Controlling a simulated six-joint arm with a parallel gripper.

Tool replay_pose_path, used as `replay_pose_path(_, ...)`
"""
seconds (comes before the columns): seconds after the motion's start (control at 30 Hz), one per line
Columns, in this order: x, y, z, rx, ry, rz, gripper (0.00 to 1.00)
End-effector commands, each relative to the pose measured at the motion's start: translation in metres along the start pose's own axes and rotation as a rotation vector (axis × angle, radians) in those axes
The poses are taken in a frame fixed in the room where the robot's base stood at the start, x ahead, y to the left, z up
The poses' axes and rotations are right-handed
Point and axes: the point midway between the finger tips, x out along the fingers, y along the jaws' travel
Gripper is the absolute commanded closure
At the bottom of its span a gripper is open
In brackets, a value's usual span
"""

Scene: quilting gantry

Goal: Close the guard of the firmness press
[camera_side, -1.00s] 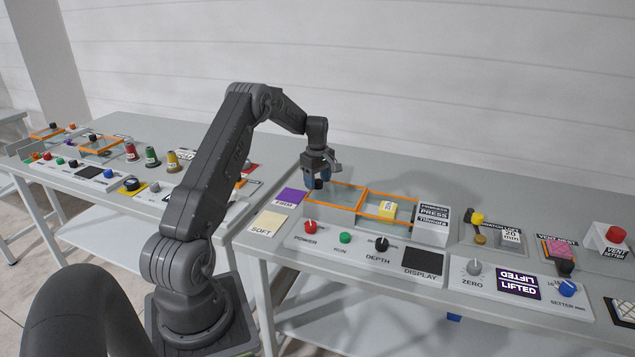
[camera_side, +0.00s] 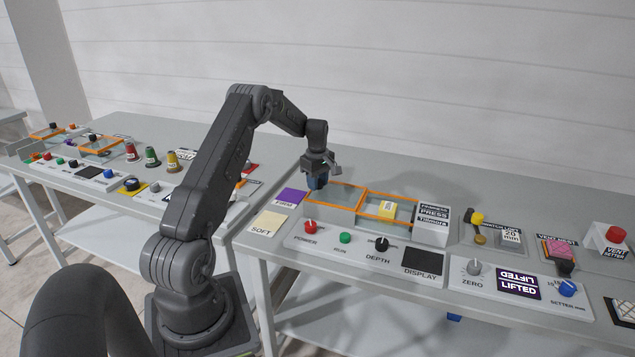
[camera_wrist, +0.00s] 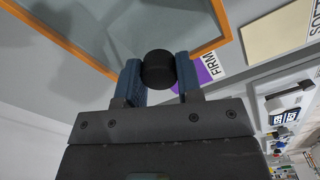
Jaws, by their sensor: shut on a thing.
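The firmness press (camera_side: 431,219) stands on the right-hand table. Its guard (camera_side: 335,199) is a clear panel in an orange frame, at the left of a second orange-framed section (camera_side: 392,206) that has a yellow block (camera_side: 387,209) under it. My gripper (camera_side: 317,182) is at the guard's left end, pointing down. In the wrist view my gripper (camera_wrist: 160,80) has its blue fingers shut on a round black knob (camera_wrist: 158,68) beside the guard's orange frame (camera_wrist: 225,20). In the side view the fingers mostly hide the knob.
A purple FIRM pad (camera_side: 292,197) and a cream SOFT pad (camera_side: 269,223) lie left of the press. The front panel has a red power knob (camera_side: 310,227), a green button (camera_side: 345,238), a black depth knob (camera_side: 382,244) and a dark display (camera_side: 421,261). Other devices stand to the right.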

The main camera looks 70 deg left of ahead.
Motion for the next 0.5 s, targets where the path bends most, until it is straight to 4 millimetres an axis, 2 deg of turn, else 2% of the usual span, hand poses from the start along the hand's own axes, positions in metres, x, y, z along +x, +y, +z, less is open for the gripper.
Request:
replay_pose_path(0.27,0.000,0.002,0.003,0.001,0.001,0.002,1.00)
replay_pose_path(0.37,-0.001,0.006,0.012,0.002,0.001,0.002,1.00)
replay_pose_path(0.5,0.000,0.018,0.036,0.004,0.001,0.000,1.00)
